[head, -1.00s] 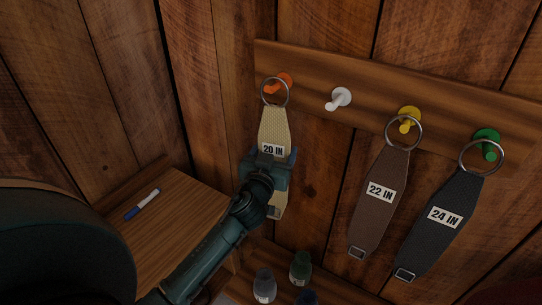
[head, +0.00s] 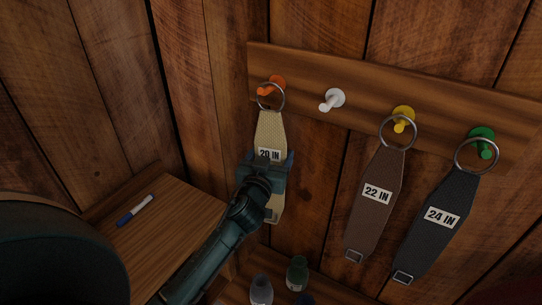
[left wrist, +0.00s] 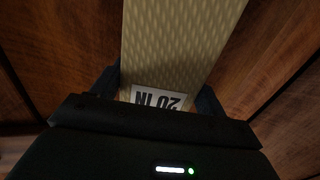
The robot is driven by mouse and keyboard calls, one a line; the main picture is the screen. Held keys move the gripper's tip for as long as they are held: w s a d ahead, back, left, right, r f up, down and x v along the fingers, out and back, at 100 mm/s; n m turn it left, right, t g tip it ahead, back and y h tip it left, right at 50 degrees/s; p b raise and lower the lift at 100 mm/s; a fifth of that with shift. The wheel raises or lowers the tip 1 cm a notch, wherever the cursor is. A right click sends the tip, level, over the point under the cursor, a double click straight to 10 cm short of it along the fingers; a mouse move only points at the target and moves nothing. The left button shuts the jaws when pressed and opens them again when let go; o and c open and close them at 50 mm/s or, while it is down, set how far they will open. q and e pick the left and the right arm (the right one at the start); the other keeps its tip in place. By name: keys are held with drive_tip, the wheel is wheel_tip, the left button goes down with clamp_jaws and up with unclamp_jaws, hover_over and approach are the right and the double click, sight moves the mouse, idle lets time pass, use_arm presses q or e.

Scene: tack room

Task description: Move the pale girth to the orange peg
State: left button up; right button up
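The pale girth (head: 270,128), labelled 20 IN, hangs upright below the orange peg (head: 277,83) at the left end of the rack. Its metal ring (head: 283,101) overlaps the peg, whose tip shows inside the ring; the ring looks to be around the peg, but I cannot tell whether it bears on it. My left gripper (head: 266,163) is at the label, with a finger along each edge of the strap, shut on it. In the left wrist view the pale strap (left wrist: 178,45) runs between the fingers, its label partly hidden. My right gripper is not in view.
The white peg (head: 333,99) is empty. A brown girth (head: 373,215) hangs on the yellow peg (head: 403,118), a black girth (head: 436,230) on the green peg (head: 482,141). A marker (head: 135,211) lies on a wooden surface (head: 180,215) at left. Bottles (head: 297,274) stand below.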

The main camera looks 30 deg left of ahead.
use_arm(q)
drive_tip(key=o, duration=0.5)
drive_tip(key=shift+f, duration=0.1)
drive_tip(key=b+v, duration=0.1)
drive_tip(key=v, duration=1.2)
drive_tip(key=shift+d+b, duration=0.1)
drive_tip(key=shift+b, duration=0.3)
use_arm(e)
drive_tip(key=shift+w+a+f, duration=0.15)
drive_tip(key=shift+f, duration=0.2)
use_arm(q)
drive_tip(key=s+d+f+m+g+h+p, duration=0.2)
drive_tip(key=s+d+f, duration=0.2)
drive_tip(key=s+d+f+m+g+h+p, duration=0.1)
drive_tip(key=s+d+f+g+h+p, duration=0.1)
drive_tip(key=s+d+f+h+p, duration=0.1)
drive_tip(key=s+d+f+m+g+h+p, duration=0.2)
drive_tip(key=s+d+f+g, duration=0.1)
drive_tip(key=s+d+f, duration=0.2)
drive_tip(key=shift+s+f+m, duration=0.3)
drive_tip(key=shift+s+f, duration=0.3)
drive_tip(key=shift+f, duration=0.2)
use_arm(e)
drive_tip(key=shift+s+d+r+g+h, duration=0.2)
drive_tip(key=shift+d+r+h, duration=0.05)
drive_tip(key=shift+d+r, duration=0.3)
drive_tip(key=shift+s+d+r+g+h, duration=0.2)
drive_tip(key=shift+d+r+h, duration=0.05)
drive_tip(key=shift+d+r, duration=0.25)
